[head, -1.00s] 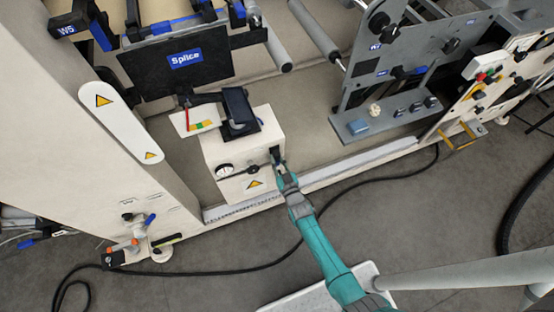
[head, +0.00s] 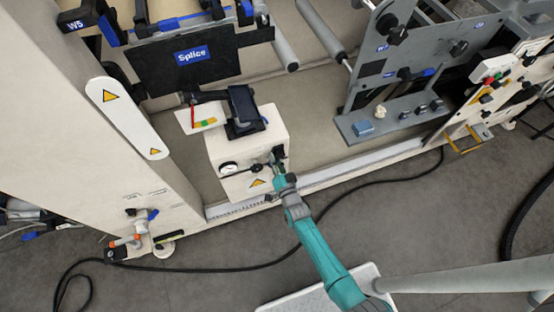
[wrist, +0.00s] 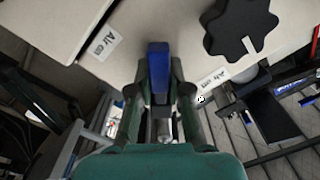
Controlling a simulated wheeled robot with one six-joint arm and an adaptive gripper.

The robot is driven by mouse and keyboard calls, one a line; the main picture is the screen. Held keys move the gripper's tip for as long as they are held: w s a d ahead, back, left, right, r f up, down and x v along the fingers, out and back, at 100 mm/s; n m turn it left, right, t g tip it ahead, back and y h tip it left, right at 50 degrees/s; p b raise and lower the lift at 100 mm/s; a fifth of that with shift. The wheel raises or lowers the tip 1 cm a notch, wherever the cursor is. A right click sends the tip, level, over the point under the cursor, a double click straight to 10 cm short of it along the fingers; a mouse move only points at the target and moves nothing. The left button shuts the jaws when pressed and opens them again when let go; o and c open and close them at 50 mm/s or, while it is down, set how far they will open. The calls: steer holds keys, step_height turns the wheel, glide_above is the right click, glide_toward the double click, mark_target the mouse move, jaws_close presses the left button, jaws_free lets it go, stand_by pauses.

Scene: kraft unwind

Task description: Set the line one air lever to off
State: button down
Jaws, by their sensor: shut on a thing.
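The air lever has a blue handle (wrist: 158,68) that stands upright in the middle of the wrist view. My gripper (wrist: 160,100) is shut on it, with a dark finger on each side. A label beginning "Air" (wrist: 101,43) lies left of the handle and another (wrist: 212,80) lies right of it. Their second words are hard to read. In the head view my gripper (head: 280,166) is at the right front of the cream box (head: 230,150). There the lever is hidden by the gripper.
A black lobed knob (wrist: 240,27) is close to the right of the handle. The box front carries a gauge (head: 229,168) and a warning triangle (head: 257,183). A black cable (head: 230,267) lies on the floor. A grey roller stand (head: 385,100) is at right.

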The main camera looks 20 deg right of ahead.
steer(key=m, duration=0.3)
steer(key=r+m, duration=0.1)
steer(key=shift+a+r+m, duration=0.1)
steer(key=shift+a+m, duration=0.2)
steer(key=shift+a, duration=0.1)
steer(key=shift+a+r+m, duration=0.1)
steer(key=shift+r+m, duration=0.3)
steer(key=shift+m, duration=0.85)
steer(key=shift+a+r+m, duration=0.1)
steer(key=shift+r+m, duration=0.25)
steer(key=shift+m, duration=0.9)
steer(key=shift+d, duration=0.1)
steer(key=c, duration=1.1)
jaws_free()
steer(key=s, duration=1.2)
